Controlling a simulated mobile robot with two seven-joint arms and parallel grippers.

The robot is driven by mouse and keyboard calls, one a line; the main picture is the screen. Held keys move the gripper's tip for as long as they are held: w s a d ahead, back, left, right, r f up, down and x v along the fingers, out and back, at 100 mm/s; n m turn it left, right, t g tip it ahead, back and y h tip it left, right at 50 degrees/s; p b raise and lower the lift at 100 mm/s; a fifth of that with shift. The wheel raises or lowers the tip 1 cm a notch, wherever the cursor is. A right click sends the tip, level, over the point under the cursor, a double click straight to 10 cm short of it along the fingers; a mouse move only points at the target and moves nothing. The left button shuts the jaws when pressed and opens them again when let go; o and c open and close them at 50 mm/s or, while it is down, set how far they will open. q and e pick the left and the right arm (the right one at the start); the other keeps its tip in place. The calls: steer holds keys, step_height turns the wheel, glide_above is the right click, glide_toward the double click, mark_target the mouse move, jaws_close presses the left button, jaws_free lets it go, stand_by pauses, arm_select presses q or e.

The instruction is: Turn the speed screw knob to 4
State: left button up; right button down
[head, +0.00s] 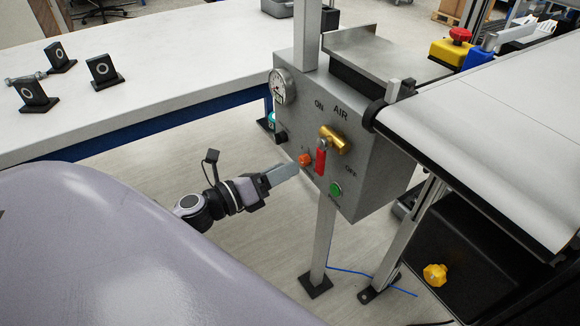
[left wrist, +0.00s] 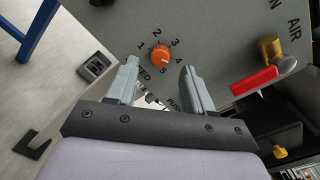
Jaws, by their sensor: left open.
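The orange speed knob (head: 305,159) sits on the face of a grey control box (head: 290,120). In the left wrist view the knob (left wrist: 160,55) has the numbers 1 to 5 around it; its pointer is too small to read surely. My left gripper (head: 293,171) is in front of the box, just left of and below the knob in the head view. In the left wrist view its fingers (left wrist: 160,68) are spread, one on each side below the knob, with nothing between them. Part of the label under the knob is hidden. My right gripper is not in view.
A red lever (head: 320,162) on a brass valve (head: 335,140) stands close right of the knob. A green button (head: 336,189) is below. A gauge (head: 283,86) is on the box's left edge. A conveyor (head: 480,120) lies right, a white table (head: 150,75) left.

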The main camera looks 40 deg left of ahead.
arm_select(q)
steer(key=v, duration=0.4)
stand_by(0.6)
steer(key=s+d+f+n+g+y, duration=0.25)
steer(key=s+d+f+n, duration=0.4)
steer(key=n, duration=0.85)
steer(key=s+d+f+n+g+y, duration=0.1)
steer(key=s+d+f+n+g, duration=0.3)
steer(key=d+f+n, duration=0.7)
steer(key=a+r+n+p, duration=0.1)
steer(key=a+r+p, duration=0.1)
steer(key=r+p, duration=0.4)
steer(key=a+r+n+p, duration=0.2)
steer(key=a+r+p, duration=0.1)
steer(key=r+p, duration=0.4)
steer(key=shift+s+a, duration=0.25)
steer(key=shift+s, duration=0.05)
steer(key=shift+f, duration=0.15)
